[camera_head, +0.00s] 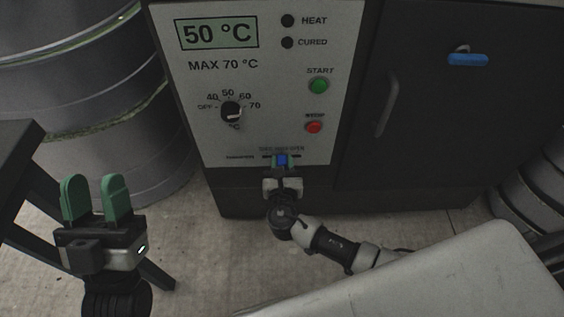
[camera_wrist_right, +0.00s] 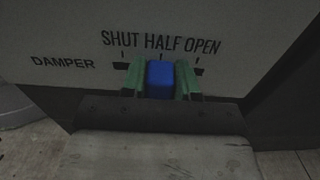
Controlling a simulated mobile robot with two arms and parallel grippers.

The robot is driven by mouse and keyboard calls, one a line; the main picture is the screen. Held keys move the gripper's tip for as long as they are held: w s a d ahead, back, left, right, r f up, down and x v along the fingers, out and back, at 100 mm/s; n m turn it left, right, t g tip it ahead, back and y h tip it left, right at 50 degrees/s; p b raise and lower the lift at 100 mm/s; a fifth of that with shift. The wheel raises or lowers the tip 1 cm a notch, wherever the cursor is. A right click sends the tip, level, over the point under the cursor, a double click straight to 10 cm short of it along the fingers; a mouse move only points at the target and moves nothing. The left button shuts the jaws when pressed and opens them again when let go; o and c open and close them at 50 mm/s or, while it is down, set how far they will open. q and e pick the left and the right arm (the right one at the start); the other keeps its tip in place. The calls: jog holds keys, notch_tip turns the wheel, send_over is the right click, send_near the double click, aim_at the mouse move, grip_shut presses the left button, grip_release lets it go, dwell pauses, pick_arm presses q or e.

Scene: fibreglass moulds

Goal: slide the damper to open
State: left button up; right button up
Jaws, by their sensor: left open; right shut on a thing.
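The blue damper knob (camera_wrist_right: 160,79) sits in its slot low on the control panel, below the label HALF, between the SHUT and OPEN ticks. It also shows in the head view (camera_head: 282,159). My right gripper (camera_wrist_right: 160,84) is shut on the knob, one green finger on each side; in the head view it (camera_head: 281,166) reaches up to the panel's lower edge. The ends of the slot are partly hidden by the fingers. My left gripper (camera_head: 92,200) is open and empty, in front of the floor at the left, away from the panel.
The panel (camera_head: 200,140) has a display reading 50 °C, a dial (camera_head: 232,112), a green START button (camera_head: 319,86) and a red button (camera_head: 314,127). A dark door with a handle (camera_head: 386,104) is to the right. Metal drums (camera_head: 110,70) stand at the left.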

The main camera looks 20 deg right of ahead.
aim_at(298, 154)
grip_shut()
jog(key=shift+d, duration=0.2)
jog(key=d, duration=0.1)
jog(key=s+d+p, duration=0.1)
jog(key=shift+d, duration=0.4)
jog(key=shift+s+d, duration=0.1)
jog(key=shift+d, duration=0.25)
jog(key=shift+d+p, duration=0.15)
jog(key=shift+p, duration=0.15)
jog(key=o, duration=0.9)
grip_release()
jog(key=shift+s+d, duration=0.1)
jog(key=shift+d, duration=0.05)
pick_arm(q)
jog(key=w+f+g, duration=0.1)
jog(key=g, duration=0.1)
jog(key=w+f+g+y, duration=0.1)
jog(key=w+f+g, duration=0.1)
jog(key=shift+d+f+y, duration=0.1)
jog(key=shift+f+y, duration=0.1)
jog(key=shift+y, duration=0.1)
pick_arm(e)
jog(key=shift+o, duration=0.2)
